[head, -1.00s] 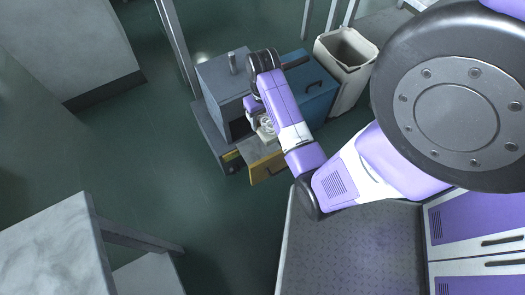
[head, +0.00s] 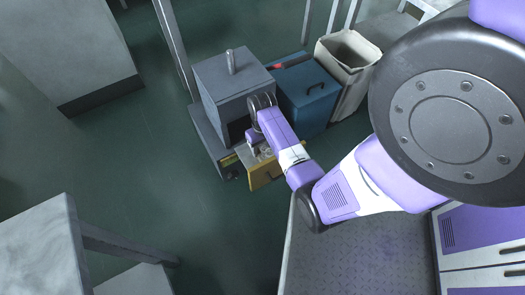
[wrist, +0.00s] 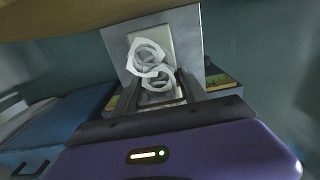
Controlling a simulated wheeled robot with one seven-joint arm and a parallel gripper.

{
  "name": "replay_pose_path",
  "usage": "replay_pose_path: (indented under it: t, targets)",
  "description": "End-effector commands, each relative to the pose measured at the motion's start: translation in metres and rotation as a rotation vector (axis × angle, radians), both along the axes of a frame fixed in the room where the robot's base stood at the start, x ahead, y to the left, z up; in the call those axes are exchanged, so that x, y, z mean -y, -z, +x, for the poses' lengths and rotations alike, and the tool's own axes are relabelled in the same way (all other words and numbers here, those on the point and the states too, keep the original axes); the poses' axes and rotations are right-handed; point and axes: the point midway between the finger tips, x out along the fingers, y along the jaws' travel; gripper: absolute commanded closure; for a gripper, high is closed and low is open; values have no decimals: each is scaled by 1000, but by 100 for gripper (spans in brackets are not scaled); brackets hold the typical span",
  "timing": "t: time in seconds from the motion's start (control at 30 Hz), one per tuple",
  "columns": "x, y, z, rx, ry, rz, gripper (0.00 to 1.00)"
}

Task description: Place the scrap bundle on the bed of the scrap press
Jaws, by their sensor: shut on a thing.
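The scrap bundle (wrist: 148,58), pale looped rings, shows in the wrist view between the fingers of my gripper (wrist: 157,84), which is shut on it. In the head view my gripper (head: 258,143) is low at the front of the scrap press (head: 222,85), a grey box with a knob on top and a dark front opening. Part of the bundle seems to show there, above a pale surface by the yellow front panel (head: 266,173). The bed inside is mostly hidden by the housing and my arm. I cannot tell whether the bundle touches it.
A blue box (head: 310,100) with a handle stands close to the right of the press. A pale open bin (head: 347,58) stands beyond it. A grey table (head: 40,245) is at lower left, with open floor (head: 150,165) between it and the press.

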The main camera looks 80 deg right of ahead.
Motion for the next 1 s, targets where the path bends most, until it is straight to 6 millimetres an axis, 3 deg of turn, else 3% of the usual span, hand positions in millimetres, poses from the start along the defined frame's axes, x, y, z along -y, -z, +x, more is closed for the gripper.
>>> replay_pose_path:
  t: [0.1, 0.47, 0.5, 0.6, 1.0]
  targets:
    - [0, 16, 0, 1, 0, -1, 100]
    - [0, 19, 0, 0, 0, 0, 100]
    - [0, 19, 0, -1, 0, 1, 47]
    - [0, 19, 0, -1, 0, 1, 28]
    - [0, 13, 0, 1, 0, -1, 27]
